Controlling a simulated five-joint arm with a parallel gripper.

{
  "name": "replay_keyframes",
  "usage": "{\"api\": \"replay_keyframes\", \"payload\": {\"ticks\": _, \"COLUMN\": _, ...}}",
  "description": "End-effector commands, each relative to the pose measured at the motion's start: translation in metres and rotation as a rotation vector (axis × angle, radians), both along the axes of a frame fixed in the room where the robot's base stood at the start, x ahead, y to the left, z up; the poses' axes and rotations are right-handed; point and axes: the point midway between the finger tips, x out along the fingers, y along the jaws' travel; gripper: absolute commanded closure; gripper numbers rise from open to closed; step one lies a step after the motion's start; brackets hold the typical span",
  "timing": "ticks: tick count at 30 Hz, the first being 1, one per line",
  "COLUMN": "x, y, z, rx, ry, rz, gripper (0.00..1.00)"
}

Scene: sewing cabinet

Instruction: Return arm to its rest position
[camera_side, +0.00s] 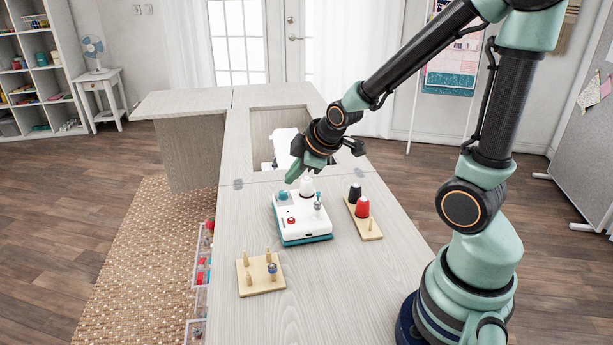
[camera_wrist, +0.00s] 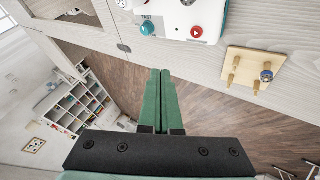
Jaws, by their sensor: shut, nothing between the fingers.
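My gripper (camera_side: 293,177) is shut and empty, held in the air above the cabinet top, just behind and left of a white and teal machine (camera_side: 303,225) in the side view. In the wrist view my gripper's green fingers (camera_wrist: 160,72) lie together, with floor and the cabinet's edge beyond them. My arm reaches from its base at the right, bent high and stretched out over the work surface. The machine has a red button, a blue knob and a white spool on top. It also shows at the top of the wrist view (camera_wrist: 180,18).
A wooden board with a black and a red spool (camera_side: 362,207) stands right of the machine. A pegged board (camera_side: 244,285) with one small blue spool lies front left; it also shows in the wrist view (camera_wrist: 240,66). Behind is a recess (camera_side: 266,124) holding a white object. Open drawers (camera_side: 199,300) line the left side.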

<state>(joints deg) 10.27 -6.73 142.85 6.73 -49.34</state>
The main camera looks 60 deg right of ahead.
Motion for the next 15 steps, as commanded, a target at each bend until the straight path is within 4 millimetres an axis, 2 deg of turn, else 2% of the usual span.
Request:
{"api": "replay_keyframes", "payload": {"ticks": 5, "x": -0.001, "y": 0.000, "z": -0.015, "rx": -0.002, "ry": 0.005, "rz": 0.002, "gripper": 1.00}}
{"api": "replay_keyframes", "payload": {"ticks": 15, "x": -0.001, "y": 0.000, "z": -0.060, "rx": 0.000, "ry": 0.006, "rz": 0.002, "gripper": 1.00}}
